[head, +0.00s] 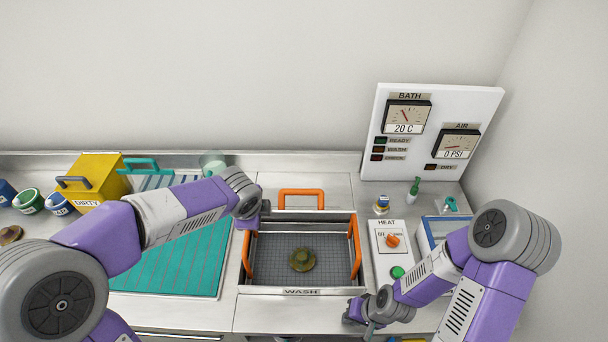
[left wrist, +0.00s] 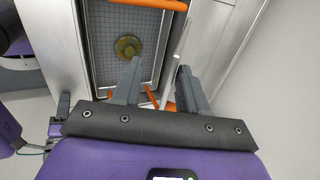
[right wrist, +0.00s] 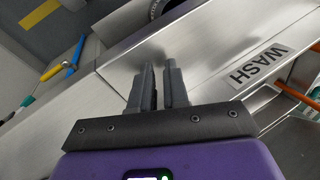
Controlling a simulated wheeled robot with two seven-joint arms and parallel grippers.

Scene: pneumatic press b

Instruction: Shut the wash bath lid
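The wash bath (head: 300,291) is open, with a mesh basket and a brass-green part (head: 303,259) inside. Its lid (head: 300,215) stands raised at the back, with an orange handle (head: 301,193) on top. My left gripper (head: 262,209) is near the lid's left end; its fingers are mostly hidden there. In the left wrist view the left gripper (left wrist: 157,75) is open, with a thin pale edge and bits of orange showing between its fingers. Whether it touches them I cannot tell. My right gripper (head: 353,314) is low at the bath's front right corner, fingers close together and empty (right wrist: 160,63).
The basket's orange side handles (head: 355,250) stand up at both sides. The heat switch panel (head: 391,238) is right of the bath. A teal ribbed mat (head: 185,260) and a yellow dirty bin (head: 98,178) are at left. A gauge board (head: 432,130) stands behind.

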